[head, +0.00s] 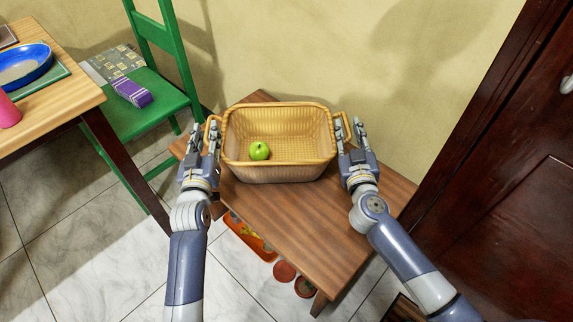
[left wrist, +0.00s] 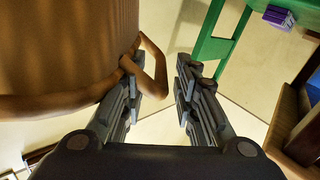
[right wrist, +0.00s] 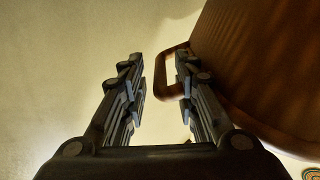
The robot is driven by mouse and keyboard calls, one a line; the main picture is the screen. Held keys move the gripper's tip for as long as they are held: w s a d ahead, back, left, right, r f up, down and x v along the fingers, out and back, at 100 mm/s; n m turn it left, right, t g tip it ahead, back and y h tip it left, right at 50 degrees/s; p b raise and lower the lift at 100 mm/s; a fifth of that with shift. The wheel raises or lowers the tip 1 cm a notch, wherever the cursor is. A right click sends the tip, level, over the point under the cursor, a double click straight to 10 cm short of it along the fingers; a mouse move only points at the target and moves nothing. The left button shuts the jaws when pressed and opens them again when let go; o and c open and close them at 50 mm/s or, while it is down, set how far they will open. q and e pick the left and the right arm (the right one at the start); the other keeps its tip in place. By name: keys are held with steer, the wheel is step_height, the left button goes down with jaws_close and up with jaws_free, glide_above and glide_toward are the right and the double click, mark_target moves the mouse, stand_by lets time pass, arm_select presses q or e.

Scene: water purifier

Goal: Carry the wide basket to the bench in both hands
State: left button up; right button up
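The wide tan wicker basket (head: 275,172) looks upright over the back part of the wooden bench (head: 305,222). A green apple (head: 259,150) lies inside it. My left gripper (head: 212,136) is open at the basket's left handle (left wrist: 155,72); one finger reaches into the handle loop and the other is apart from it, outside. My right gripper (head: 349,133) is open at the right handle (right wrist: 170,70), which sticks in between its fingers. The basket's underside is hidden in the head view.
A green chair (head: 140,112) with a purple box (head: 132,92) stands left, beside a table (head: 70,85) with a blue bowl (head: 24,65). An orange tray (head: 245,232) lies low under the bench. A wall is close behind; a dark door (head: 500,190) is right.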

arm_select(q)
steer(key=shift+s, duration=0.1)
steer(key=s, duration=1.1)
steer(key=shift+s, duration=0.4)
arm_select(e)
steer(key=s, duration=1.2)
